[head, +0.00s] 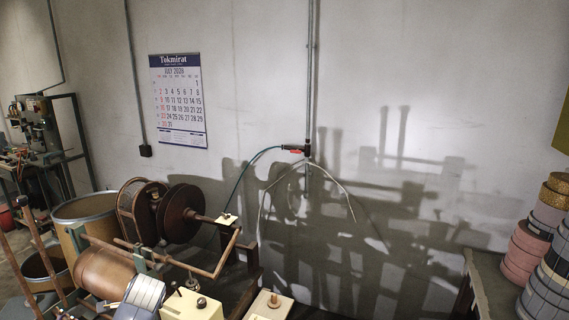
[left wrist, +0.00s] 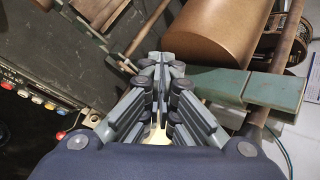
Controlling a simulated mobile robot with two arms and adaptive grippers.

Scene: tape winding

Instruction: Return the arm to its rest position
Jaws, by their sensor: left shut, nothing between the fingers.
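My left gripper (left wrist: 159,62) shows in the left wrist view with its grey fingers drawn together at the tips. It is shut and holds nothing. A large brown roller (left wrist: 222,32) lies just beyond the fingertips, up and to the right, and a green bar (left wrist: 262,90) runs to their right. The same roller (head: 104,272) is at the lower left of the head view. My right gripper is not in view.
The winding machine's dark spool (head: 180,212) and wooden arm frame (head: 215,262) stand at the left. A panel with coloured buttons (left wrist: 36,96) is left of my gripper. Tape rolls (head: 526,248) are stacked on the right-hand table (head: 497,292). A hose (head: 246,175) hangs from the wall.

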